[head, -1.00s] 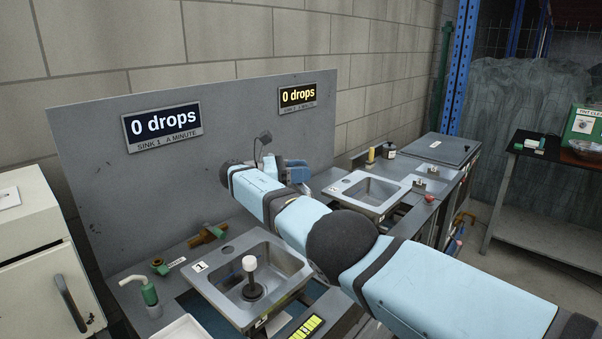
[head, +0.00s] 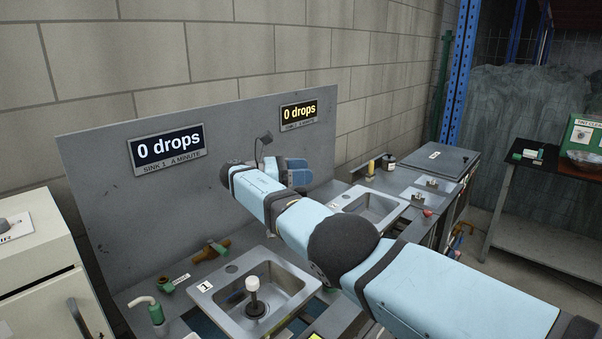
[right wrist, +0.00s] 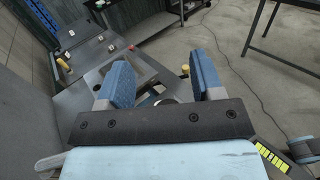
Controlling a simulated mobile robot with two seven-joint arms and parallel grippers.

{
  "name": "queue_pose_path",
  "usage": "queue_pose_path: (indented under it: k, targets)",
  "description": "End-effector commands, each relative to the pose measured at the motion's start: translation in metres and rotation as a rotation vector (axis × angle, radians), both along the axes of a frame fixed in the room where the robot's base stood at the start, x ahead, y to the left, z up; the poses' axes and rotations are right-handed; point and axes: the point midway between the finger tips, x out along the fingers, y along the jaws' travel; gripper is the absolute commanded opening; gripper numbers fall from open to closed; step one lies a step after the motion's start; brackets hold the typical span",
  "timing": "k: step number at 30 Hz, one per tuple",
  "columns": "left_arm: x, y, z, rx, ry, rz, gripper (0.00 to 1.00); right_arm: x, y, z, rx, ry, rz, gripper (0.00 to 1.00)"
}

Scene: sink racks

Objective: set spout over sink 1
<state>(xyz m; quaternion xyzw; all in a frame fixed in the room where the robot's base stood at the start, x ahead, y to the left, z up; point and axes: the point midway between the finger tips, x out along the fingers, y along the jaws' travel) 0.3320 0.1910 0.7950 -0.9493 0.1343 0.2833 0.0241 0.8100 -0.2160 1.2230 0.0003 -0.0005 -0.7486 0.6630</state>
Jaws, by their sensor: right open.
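Sink 1 (head: 215,306) is a grey metal basin with a "1" label on its rim, at the lower middle of the head view. A dark plug with a white cap (head: 252,284) stands in it. A curved white pipe on a green base (head: 155,309), which may be the spout, stands to its left. My right gripper (head: 297,172) is near the back panel, right of sink 1. In the right wrist view it (right wrist: 160,85) is open, with nothing visibly held between its blue fingers. My left gripper is out of view.
A second sink (head: 368,207) lies to the right, partly behind my right arm. The back panel (head: 110,190) carries two signs reading 0 drops. A pale cabinet (head: 35,250) is at the left.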

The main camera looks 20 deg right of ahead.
Motion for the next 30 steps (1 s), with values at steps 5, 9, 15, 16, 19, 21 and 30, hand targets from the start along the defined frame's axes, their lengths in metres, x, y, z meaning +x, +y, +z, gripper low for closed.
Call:
queue_pose_path:
  k: [5,9,15,16,19,21,30]
  targets:
    - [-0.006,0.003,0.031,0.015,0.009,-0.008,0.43,0.0,0.0,0.042,0.001,0.0,0.001,0.61]
    - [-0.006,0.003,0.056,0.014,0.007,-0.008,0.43,0.0,0.001,0.069,0.001,-0.001,0.001,0.61]
    - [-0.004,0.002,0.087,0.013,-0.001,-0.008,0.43,0.0,0.001,0.107,0.002,-0.002,0.002,0.61]
    - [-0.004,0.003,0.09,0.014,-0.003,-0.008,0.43,0.0,0.001,0.112,0.002,-0.001,0.002,0.61]
    - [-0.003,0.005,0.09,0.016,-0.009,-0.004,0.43,0.0,0.001,0.122,0.002,-0.002,0.002,0.61]
    - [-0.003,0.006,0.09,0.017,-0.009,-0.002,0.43,0.0,0.001,0.129,0.0,-0.003,0.002,0.61]
    - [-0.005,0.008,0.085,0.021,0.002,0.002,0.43,0.0,0.001,0.137,-0.001,-0.001,0.002,0.61]
